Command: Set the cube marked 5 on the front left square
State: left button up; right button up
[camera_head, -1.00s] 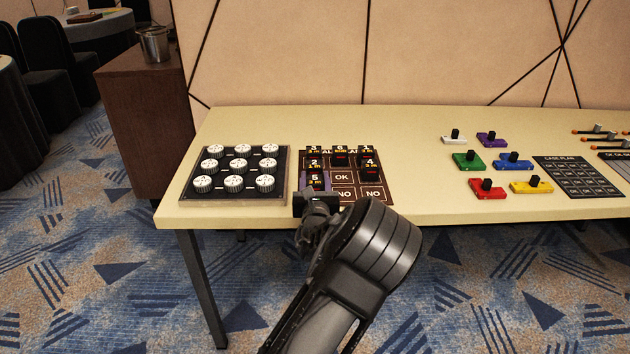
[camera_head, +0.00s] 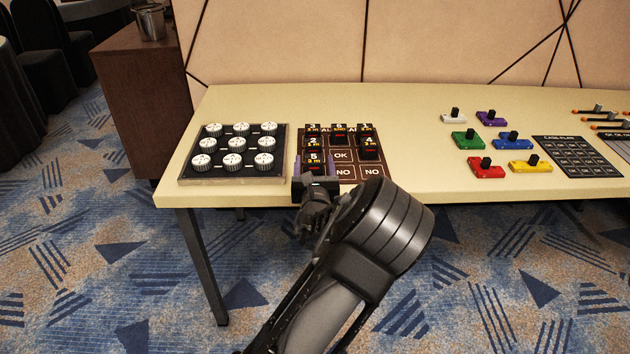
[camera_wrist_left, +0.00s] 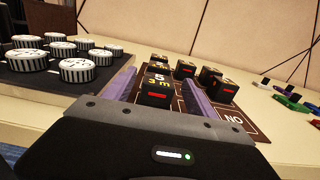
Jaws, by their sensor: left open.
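The cube marked 5 (camera_head: 313,160) is black with a yellow label and a red mark. It stands on the front left square of the brown board (camera_head: 344,189) and also shows in the left wrist view (camera_wrist_left: 156,92). My left gripper (camera_head: 317,172) is open, with one purple finger on each side of this cube. In the left wrist view clear gaps show between the cube and both fingers (camera_wrist_left: 160,95). The cubes marked 2 (camera_head: 313,145) and 4 (camera_head: 369,148) stand farther back on the board. My right gripper is not in view.
A black tray of white knobs (camera_head: 189,169) stands close on the left of the board. More cubes, including one marked 6 (camera_head: 339,135), line the board's back row. Coloured blocks, such as a red one (camera_head: 486,169), and a black card (camera_head: 578,156) lie to the right.

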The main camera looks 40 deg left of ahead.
pick_arm(q)
jog(key=v, duration=0.9)
jog(key=shift+p, duration=0.4)
jog(key=shift+s+d, duration=0.1)
jog(key=s+d+f+n+g+h, duration=0.2)
jog(key=s+f+n+g, duration=0.15)
jog(key=f, duration=0.65)
jog(key=s+d+f+n+g+h, duration=0.25)
jog(key=f+n, duration=0.25)
jog(key=f, duration=0.5)
jog(key=s+d+f+n+g+h, duration=0.3)
jog(key=s+d+f+n, duration=0.4)
jog(key=s+f, duration=0.3)
jog(key=s+d+f+n+g+h, duration=0.1)
jog(key=s+d+n+h, duration=0.1)
jog(key=d+n, duration=0.3)
jog(key=s+d+f+n+g+h, duration=0.1)
jog(key=s+d+n, duration=0.4)
jog(key=d, duration=0.5)
jog(key=s+d+f+n+g+h, duration=0.1)
jog(key=s+d+n+h, duration=0.3)
jog(key=d, duration=0.4)
jog(key=shift+n+g, duration=0.45)
jog(key=shift+g, duration=0.35)
